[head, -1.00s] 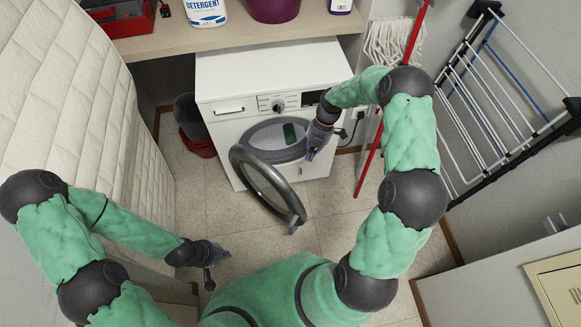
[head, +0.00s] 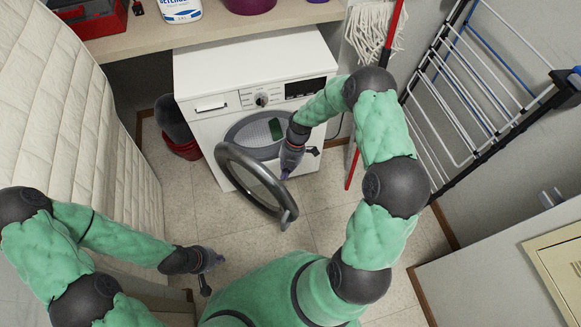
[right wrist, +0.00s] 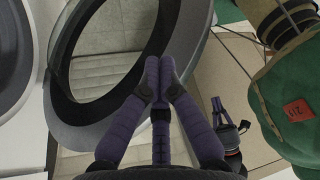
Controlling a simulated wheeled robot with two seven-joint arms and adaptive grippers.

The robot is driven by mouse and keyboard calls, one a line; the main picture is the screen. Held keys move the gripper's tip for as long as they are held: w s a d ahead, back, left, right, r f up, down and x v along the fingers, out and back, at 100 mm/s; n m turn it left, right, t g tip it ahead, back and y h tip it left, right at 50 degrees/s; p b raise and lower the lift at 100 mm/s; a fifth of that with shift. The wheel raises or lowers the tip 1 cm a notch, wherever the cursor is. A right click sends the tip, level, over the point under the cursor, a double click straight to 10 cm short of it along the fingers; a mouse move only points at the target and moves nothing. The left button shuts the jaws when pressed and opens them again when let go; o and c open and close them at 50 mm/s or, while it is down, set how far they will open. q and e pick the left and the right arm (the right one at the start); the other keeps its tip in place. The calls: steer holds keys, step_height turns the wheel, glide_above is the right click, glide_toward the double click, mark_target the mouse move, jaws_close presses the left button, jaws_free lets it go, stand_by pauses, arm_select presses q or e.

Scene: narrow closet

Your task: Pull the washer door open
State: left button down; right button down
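The white washer (head: 195,130) stands under the shelf. Its round grey-rimmed door (head: 227,174) is swung well out to the left, with the drum opening (head: 275,129) exposed. My right gripper (head: 287,176) is by the door's inner side, near its free edge. In the right wrist view, the fingers (right wrist: 160,68) are together with nothing visible between them, in front of the door rim (right wrist: 178,45); contact is unclear. My left gripper (head: 218,260) is low at the left, away from the door, and its finger opening is unclear. It also shows in the right wrist view (right wrist: 220,107).
The shelf (head: 130,42) above holds a detergent bottle (head: 181,10) and a red toolbox (head: 90,18). A red bucket (head: 184,149) is left of the washer. A mop (head: 373,30) and drying rack (head: 455,95) stand right. The floor (head: 325,215) before the washer is clear.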

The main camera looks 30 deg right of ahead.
steer(key=shift+s+a, duration=0.1)
steer(key=shift+a, duration=0.15)
